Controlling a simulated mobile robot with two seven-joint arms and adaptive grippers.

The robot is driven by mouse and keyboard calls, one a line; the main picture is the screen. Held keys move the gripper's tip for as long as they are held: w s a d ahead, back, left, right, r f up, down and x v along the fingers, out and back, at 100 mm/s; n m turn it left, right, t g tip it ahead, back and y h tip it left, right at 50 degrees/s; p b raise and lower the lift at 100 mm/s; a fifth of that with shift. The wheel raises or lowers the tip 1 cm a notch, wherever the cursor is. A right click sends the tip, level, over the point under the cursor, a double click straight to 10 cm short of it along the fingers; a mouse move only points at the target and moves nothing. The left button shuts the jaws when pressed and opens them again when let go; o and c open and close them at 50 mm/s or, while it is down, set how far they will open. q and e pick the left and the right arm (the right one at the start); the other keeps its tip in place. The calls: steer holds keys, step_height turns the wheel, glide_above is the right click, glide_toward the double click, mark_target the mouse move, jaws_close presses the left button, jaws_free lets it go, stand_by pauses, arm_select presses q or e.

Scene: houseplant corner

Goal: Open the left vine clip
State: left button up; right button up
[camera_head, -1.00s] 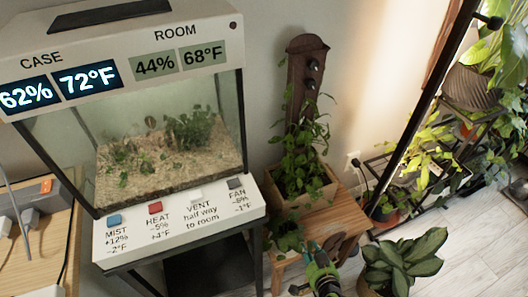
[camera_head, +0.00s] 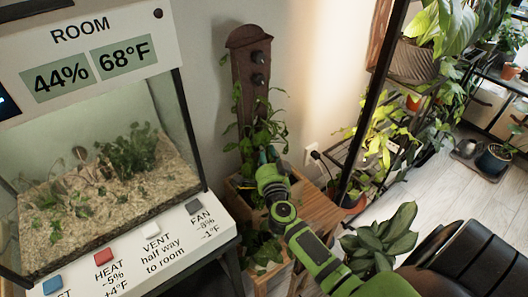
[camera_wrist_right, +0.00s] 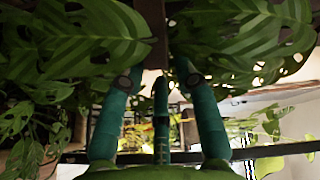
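A dark brown board (camera_head: 244,75) with a rounded top stands against the wall behind a leafy potted vine (camera_head: 262,132). Two dark round knobs, an upper one (camera_head: 259,57) and a lower one (camera_head: 258,80), sit on its face. I cannot tell whether either is the left vine clip, and no clip shows clearly. My green right gripper (camera_head: 267,155) is among the lower leaves, below the knobs. In the right wrist view its teal fingers (camera_wrist_right: 158,75) are spread apart, with large leaves around them and nothing visibly held. My left gripper is out of view.
A glass terrarium case (camera_head: 100,170) with buttons on its front ledge stands at left. A wooden stool (camera_head: 315,208) is under the vine pot. A broad-leaved plant (camera_head: 382,240) is at lower right, and a black upright pole (camera_head: 372,100) stands right of the board.

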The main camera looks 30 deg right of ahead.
steer(key=shift+w+d, duration=0.15)
steer(key=shift+w, duration=0.2)
jaws_close()
steer(key=shift+s+a+m+g+h+p, duration=0.15)
steer(key=shift+a+m+g+h+p, duration=0.1)
steer(key=shift+m+h, duration=0.25)
steer(key=shift+s+a+m+g+h+p, duration=0.15)
steer(key=shift+m+g+h, duration=0.15)
steer(key=shift+h, duration=0.3)
jaws_free()
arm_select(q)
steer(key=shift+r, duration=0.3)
arm_select(e)
steer(key=v, duration=0.7)
steer(key=shift+s, duration=0.25)
steer(key=shift+a, duration=0.15)
